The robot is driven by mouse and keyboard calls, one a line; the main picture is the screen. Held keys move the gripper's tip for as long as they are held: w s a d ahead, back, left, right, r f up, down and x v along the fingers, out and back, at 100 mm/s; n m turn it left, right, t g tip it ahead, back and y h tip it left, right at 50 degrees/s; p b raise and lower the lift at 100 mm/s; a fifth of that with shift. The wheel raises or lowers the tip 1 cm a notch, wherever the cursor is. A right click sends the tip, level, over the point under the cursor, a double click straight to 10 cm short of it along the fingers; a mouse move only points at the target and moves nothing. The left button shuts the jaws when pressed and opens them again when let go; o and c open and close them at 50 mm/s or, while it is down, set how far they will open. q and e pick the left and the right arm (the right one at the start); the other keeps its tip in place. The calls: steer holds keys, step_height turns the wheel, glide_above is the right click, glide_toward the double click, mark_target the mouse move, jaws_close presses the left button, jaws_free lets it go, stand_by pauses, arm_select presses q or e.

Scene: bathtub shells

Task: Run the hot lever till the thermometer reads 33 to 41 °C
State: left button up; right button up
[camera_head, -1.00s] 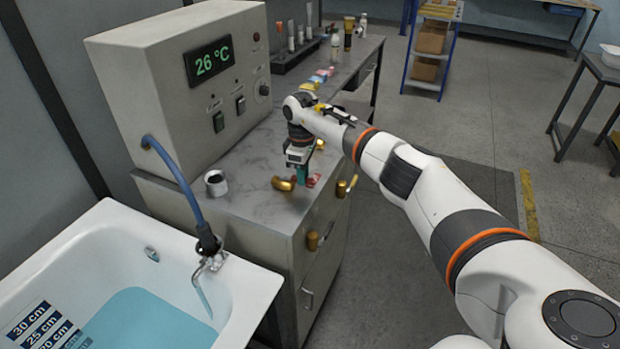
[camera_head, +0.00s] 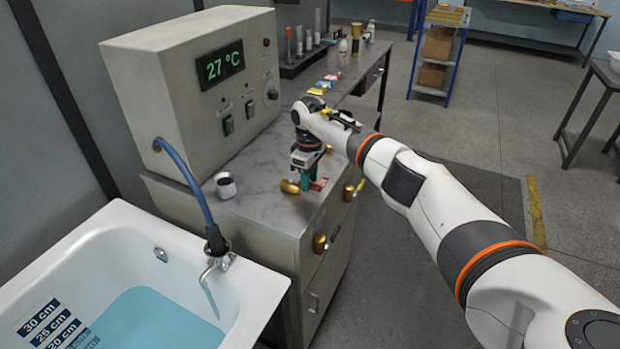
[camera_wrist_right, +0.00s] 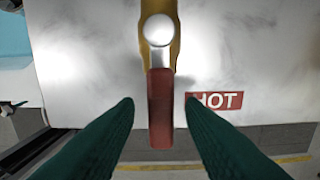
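The thermometer display (camera_head: 220,67) on the grey box reads 27 °C in green. The hot lever (camera_wrist_right: 160,108) has a red handle and a gold body, beside a red HOT label (camera_wrist_right: 214,100). In the wrist view my right gripper (camera_wrist_right: 160,112) is open, with one green finger on each side of the red handle and a gap on both sides. In the head view my right gripper (camera_head: 307,182) is low over the counter and hides most of the lever; the gold body (camera_head: 290,187) shows beside it. My left gripper is not in view.
The white tub (camera_head: 105,240) holds blue water (camera_head: 150,320); a pale blue stream shows below the tap (camera_head: 215,262). A metal cup (camera_head: 226,186) stands on the counter (camera_head: 262,205). A rack of tubes (camera_head: 300,62) and bottles stand behind.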

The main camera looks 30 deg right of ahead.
arm_select(q)
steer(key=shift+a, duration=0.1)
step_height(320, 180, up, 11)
steer(key=p, duration=1.1)
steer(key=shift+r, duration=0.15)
arm_select(e)
step_height(320, 180, up, 12)
stand_by(5.6)
